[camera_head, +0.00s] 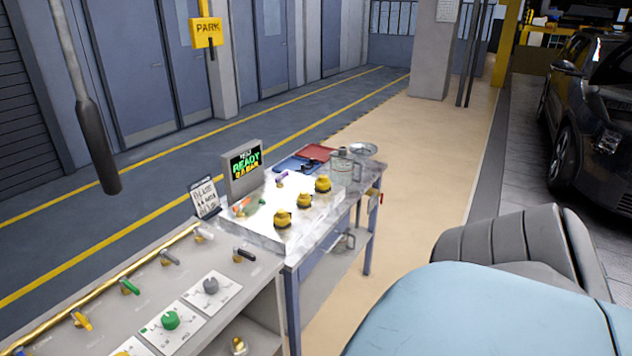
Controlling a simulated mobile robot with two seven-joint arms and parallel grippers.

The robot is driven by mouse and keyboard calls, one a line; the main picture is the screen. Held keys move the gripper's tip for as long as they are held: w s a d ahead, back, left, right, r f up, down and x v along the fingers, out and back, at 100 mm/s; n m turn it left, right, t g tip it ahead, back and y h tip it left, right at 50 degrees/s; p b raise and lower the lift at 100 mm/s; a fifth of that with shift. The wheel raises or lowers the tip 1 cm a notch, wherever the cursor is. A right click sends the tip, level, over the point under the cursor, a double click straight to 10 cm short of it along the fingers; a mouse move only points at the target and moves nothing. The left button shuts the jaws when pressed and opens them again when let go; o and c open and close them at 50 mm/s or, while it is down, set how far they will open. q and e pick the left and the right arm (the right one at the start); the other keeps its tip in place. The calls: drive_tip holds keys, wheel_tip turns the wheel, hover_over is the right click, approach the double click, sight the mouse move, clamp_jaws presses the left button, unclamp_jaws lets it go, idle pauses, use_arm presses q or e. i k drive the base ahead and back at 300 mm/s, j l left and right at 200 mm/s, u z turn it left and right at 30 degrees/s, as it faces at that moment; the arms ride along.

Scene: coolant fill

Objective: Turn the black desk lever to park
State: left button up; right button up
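The black desk lever (244,255) is a short dark handle near the right end of the grey desk panel. Its free end points to the left and a small label lies below it, too small to read. A dark grey lever (170,258) sits to its left on the same panel, and a white lever (204,234) sits behind, near the brass rail. A green lever (130,287) and a yellow lever (82,320) stand farther left. A yellow sign reading PARK (207,32) hangs at the back. Neither of my grippers shows.
A green knob (170,320) and a grey knob (211,286) sit on white plates at the desk front. A metal bench (295,243) with yellow knobs and a READY screen (245,166) adjoins. A dark hanging handle (97,145) is at left. A grey seat (510,245) is at right.

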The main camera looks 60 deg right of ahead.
sight(238, 251)
drive_tip(key=z, duration=1.4)
